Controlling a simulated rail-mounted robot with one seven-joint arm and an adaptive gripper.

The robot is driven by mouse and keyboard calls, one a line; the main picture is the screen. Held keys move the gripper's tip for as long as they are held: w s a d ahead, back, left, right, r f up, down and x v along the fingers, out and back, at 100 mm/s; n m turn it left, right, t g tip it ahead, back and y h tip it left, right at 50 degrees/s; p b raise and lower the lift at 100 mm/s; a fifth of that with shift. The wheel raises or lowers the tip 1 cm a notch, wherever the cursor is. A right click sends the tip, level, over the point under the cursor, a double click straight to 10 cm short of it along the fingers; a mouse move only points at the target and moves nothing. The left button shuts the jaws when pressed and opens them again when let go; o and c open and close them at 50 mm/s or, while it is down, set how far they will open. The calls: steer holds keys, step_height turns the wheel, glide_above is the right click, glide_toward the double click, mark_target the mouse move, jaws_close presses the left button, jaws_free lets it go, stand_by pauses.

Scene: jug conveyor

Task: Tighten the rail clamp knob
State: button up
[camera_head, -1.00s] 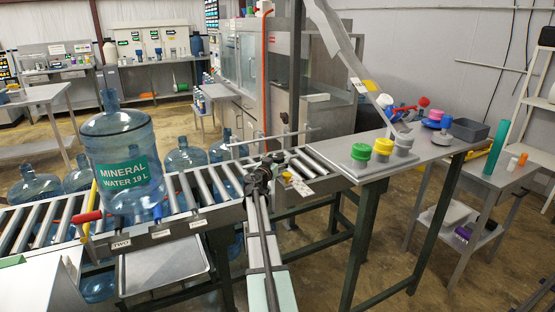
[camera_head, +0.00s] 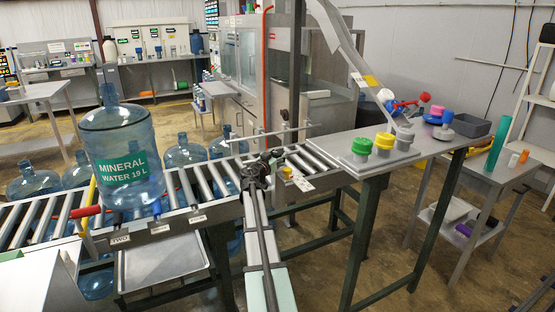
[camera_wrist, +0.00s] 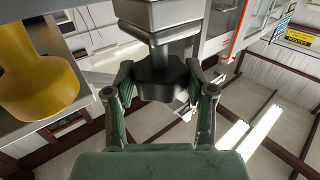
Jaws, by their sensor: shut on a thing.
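The rail clamp knob (camera_wrist: 160,78) is a dark, lobed knob on a grey shaft below a grey clamp block (camera_wrist: 155,15) in the wrist view. My gripper (camera_wrist: 160,88) has its two green fingers on opposite sides of the knob, shut on it. In the head view my gripper (camera_head: 262,163) is at the near edge of the roller conveyor, right of the jug. The knob cannot be told apart from the dark gripper there.
A yellow cylindrical part (camera_wrist: 38,85) is close on the left in the wrist view. A large blue water jug (camera_head: 123,158) stands on the conveyor rollers (camera_head: 190,188). A table with coloured caps (camera_head: 362,146) is to the right. A white tag (camera_head: 302,183) hangs beside my gripper.

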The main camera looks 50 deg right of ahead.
steer(key=shift+w+d+f+m+g+b, duration=0.15)
steer(key=shift+m+g+b, duration=0.55)
steer(key=shift+b, duration=0.85)
steer(key=shift+w+f+m+g+b, duration=0.15)
steer(key=shift+f+m+g+b, duration=0.2)
steer(key=shift+g+b, duration=0.95)
steer(key=m+g+b, duration=0.1)
steer(key=g+b, duration=0.1)
steer(key=b, duration=0.1)
steer(key=m+g+b, duration=0.1)
steer(key=m+b, duration=0.1)
steer(key=b, duration=0.1)
steer(key=shift+w+r+g, duration=0.1)
steer(key=shift+r+g, duration=0.1)
steer(key=shift+g, duration=0.2)
steer(key=m+g+y+b, duration=0.1)
steer(key=m+g+b, duration=0.1)
steer(key=g, duration=0.1)
steer(key=shift+r+b, duration=0.15)
steer(key=shift+b, duration=0.25)
steer(key=shift+r+m+g+y+b, duration=0.2)
steer(key=shift+m+g+y+b, duration=0.55)
steer(key=shift+m+g+y, duration=0.8)
steer(key=shift+s+g+h, duration=0.2)
steer(key=shift+g+h, duration=0.05)
steer(key=shift+g, duration=0.2)
steer(key=o, duration=1.2)
steer(key=shift+c, duration=0.2)
